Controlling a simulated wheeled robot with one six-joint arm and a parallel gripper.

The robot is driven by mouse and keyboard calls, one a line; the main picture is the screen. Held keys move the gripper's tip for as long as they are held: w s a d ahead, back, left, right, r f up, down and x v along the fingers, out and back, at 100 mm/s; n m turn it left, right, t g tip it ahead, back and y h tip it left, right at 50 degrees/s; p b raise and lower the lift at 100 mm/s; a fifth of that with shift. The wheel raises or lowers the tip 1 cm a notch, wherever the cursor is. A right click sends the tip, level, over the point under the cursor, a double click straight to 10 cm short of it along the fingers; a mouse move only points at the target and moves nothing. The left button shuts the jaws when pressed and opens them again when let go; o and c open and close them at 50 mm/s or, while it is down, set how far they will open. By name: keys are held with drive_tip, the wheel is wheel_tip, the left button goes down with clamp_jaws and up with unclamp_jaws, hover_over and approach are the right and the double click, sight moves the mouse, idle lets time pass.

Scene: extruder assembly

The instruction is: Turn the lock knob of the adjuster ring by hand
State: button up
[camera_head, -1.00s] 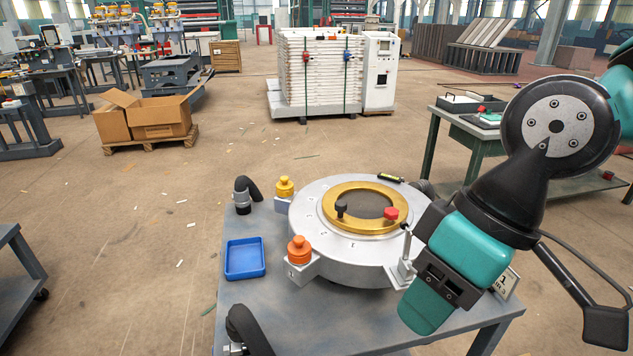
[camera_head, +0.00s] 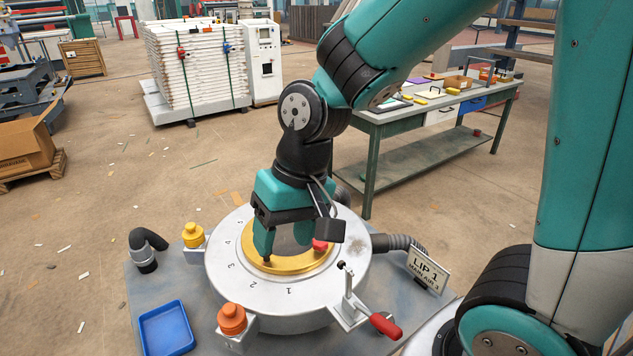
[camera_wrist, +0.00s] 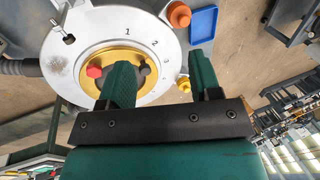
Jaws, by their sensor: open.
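The adjuster ring is a gold ring (camera_head: 290,265) on top of a round silver housing (camera_head: 230,275) with numbers on its face. It also shows in the wrist view (camera_wrist: 84,58). A red knob (camera_head: 320,244) stands on its right side, also in the wrist view (camera_wrist: 93,71). A black knob (camera_wrist: 144,71) shows in the wrist view, just right of the left finger and partly hidden by it; I cannot tell which knob is the lock knob. My gripper (camera_head: 280,240) points down over the ring, open, its fingers (camera_wrist: 161,68) spread wide. Contact with the black knob cannot be told.
An orange knob (camera_head: 232,318) and a yellow knob (camera_head: 193,235) sit at the housing's left edge. A red-handled lever (camera_head: 385,326) sticks out at the front right.

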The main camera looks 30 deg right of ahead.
drive_tip(key=w+d+f+m+h+p, duration=0.1)
drive_tip(key=w+d+m+p, duration=0.4)
drive_tip(key=w+d+m, duration=0.15)
drive_tip(key=m+h+p, duration=0.2)
drive_tip(key=m+p, duration=0.2)
drive_tip(key=m, duration=0.2)
approach(320, 245)
drive_tip(key=shift+w+d+f, duration=0.3)
drive_tip(key=shift+w+f, duration=0.2)
drive_tip(key=shift+w, duration=0.15)
wheel_tip(320, 245, down, 8)
drive_tip(key=b, duration=0.6)
drive_tip(key=shift+r+b, duration=0.15)
drive_tip(key=shift+b, duration=0.15)
drive_tip(key=c, duration=0.7)
drive_tip(key=shift+n, duration=0.25)
drive_tip(key=shift+c, duration=0.2)
